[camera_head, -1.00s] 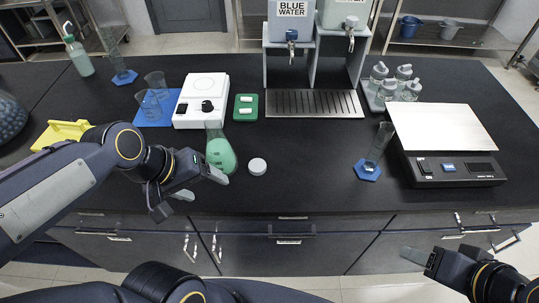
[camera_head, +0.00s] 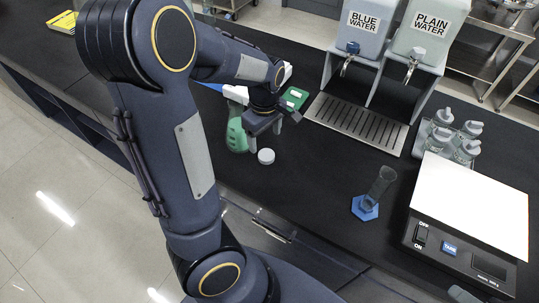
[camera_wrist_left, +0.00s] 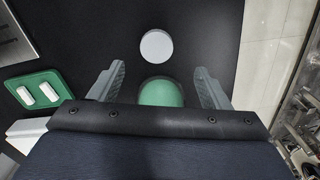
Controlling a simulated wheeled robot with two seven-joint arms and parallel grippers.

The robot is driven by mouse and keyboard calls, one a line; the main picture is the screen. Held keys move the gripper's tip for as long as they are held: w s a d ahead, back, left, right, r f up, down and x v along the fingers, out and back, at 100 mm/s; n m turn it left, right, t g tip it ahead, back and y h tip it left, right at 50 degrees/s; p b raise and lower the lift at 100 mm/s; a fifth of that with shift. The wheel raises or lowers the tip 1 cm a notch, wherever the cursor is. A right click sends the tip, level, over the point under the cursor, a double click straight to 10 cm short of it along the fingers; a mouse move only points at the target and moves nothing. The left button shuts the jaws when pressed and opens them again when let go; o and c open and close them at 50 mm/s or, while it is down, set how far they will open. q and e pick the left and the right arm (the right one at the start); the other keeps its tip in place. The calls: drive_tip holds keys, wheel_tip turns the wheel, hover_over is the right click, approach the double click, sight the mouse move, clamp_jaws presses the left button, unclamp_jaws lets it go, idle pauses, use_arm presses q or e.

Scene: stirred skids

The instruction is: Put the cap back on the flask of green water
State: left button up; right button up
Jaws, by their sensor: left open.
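The flask of green water (camera_head: 237,136) stands on the black bench, partly hidden by my left gripper in the head view. Its green body (camera_wrist_left: 160,93) also shows in the left wrist view, at the near side of the gap between the fingers. The cap (camera_head: 266,156), a flat white disc, lies on the bench just in front of the flask. In the left wrist view the cap (camera_wrist_left: 156,46) is beyond the fingertips, roughly centred. My left gripper (camera_head: 277,130) is open, close to the flask and the cap, holding nothing. My right gripper is not clearly visible.
A green tray (camera_wrist_left: 35,92) with white pieces lies left in the wrist view. A drip tray (camera_head: 357,122) sits below the water dispensers. A cylinder on a blue base (camera_head: 366,206), a scale (camera_head: 470,215) and several bottles (camera_head: 455,137) stand to the right. The bench's front edge is near.

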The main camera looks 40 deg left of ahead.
sight(266, 154)
use_arm(q)
drive_tip(key=shift+d+f, duration=0.1)
drive_tip(key=shift+f, duration=1.2)
drive_tip(key=shift+f, duration=0.15)
drive_tip(key=f, duration=0.5)
drive_tip(key=shift+w+a, duration=0.2)
drive_tip(key=shift+w, duration=0.05)
drive_tip(key=c, duration=1.1)
drive_tip(key=shift+o, duration=0.2)
